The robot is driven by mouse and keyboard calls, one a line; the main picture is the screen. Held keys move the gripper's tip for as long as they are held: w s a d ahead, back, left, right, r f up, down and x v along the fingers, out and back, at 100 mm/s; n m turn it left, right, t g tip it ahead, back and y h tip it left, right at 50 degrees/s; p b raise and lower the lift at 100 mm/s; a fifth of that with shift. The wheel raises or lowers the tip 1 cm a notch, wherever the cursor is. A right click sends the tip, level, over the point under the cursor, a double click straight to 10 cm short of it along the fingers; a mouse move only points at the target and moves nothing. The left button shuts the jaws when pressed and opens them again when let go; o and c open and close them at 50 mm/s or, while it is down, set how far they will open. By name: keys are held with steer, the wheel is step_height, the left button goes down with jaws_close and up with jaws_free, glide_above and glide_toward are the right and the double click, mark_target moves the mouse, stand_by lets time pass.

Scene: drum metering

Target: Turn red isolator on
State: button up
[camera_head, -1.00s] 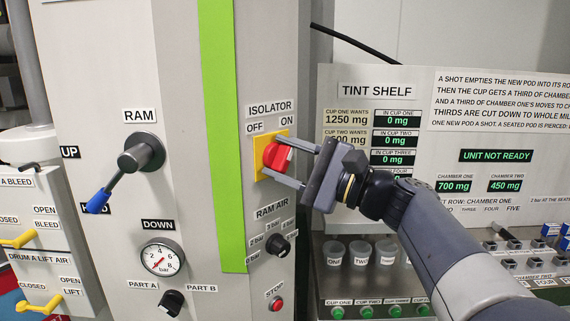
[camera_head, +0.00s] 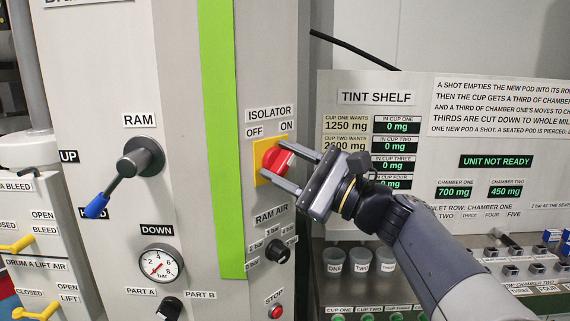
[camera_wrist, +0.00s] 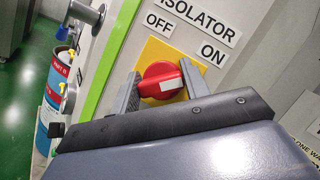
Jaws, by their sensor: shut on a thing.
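The red isolator knob (camera_head: 276,160) sits on a yellow plate (camera_head: 257,163) on the grey cabinet face. The labels OFF and ON stand above it. My gripper (camera_head: 281,167) is shut on the knob, one finger above and one below in the head view. In the wrist view the red knob (camera_wrist: 161,82) is between my two fingers (camera_wrist: 161,95), and the yellow plate (camera_wrist: 160,52) shows behind it. The knob's lower part is partly hidden by my gripper there.
The RAM lever (camera_head: 139,160) with its blue handle is to the left. The RAM AIR knob (camera_head: 277,251) and red STOP button (camera_head: 275,311) are below. The tint shelf (camera_head: 345,115) with cups stands close on the right, behind my arm.

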steer(key=o, duration=1)
steer(key=shift+d+f, duration=0.1)
steer(key=b+v, duration=0.2)
steer(key=v, duration=0.8)
steer(key=shift+s+d, duration=0.2)
steer(key=shift+d, duration=0.1)
steer(key=shift+a, duration=0.1)
steer(key=p+x, duration=0.2)
steer(key=x, duration=0.8)
steer(key=shift+w+a, duration=0.2)
steer(key=shift+a, duration=0.1)
steer(key=shift+d, duration=0.1)
